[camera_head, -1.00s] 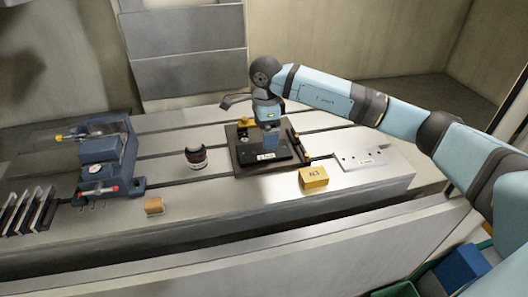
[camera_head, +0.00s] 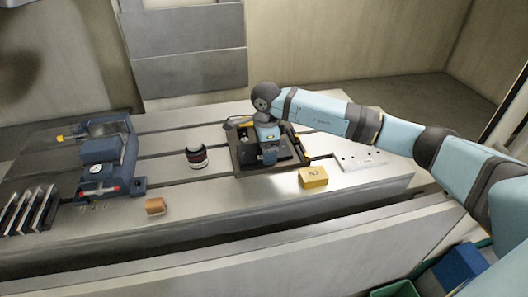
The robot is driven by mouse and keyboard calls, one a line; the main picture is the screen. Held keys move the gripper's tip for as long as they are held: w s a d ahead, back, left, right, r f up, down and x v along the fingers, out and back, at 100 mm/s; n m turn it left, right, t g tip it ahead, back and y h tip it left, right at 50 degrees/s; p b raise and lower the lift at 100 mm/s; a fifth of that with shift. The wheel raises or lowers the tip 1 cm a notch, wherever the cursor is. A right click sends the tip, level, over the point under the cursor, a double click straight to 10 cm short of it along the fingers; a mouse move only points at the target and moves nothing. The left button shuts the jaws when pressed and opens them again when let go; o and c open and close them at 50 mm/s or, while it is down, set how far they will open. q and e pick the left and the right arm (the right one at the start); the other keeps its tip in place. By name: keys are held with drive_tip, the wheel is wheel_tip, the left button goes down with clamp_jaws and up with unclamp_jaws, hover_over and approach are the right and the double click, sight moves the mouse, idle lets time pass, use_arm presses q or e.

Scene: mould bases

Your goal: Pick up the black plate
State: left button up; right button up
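The black plate (camera_head: 249,158) lies in the dark mould base (camera_head: 245,171) on the metal table. My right arm reaches in from the right, and my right gripper (camera_head: 269,160) points down over the plate. The wrist and gripper hide the middle of the plate. I cannot tell whether the fingers touch it or how far they are apart. My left gripper is not in view.
A yellow block (camera_head: 313,177) sits just in front of the base. A light plate with holes (camera_head: 360,160) lies to its right. A dark jar (camera_head: 196,156), a blue vise (camera_head: 102,160), a small orange-brown block (camera_head: 155,206) and several upright plates (camera_head: 30,210) stand to the left.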

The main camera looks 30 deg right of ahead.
drive_tip(key=shift+c, duration=1.2)
drive_tip(key=shift+r, duration=0.1)
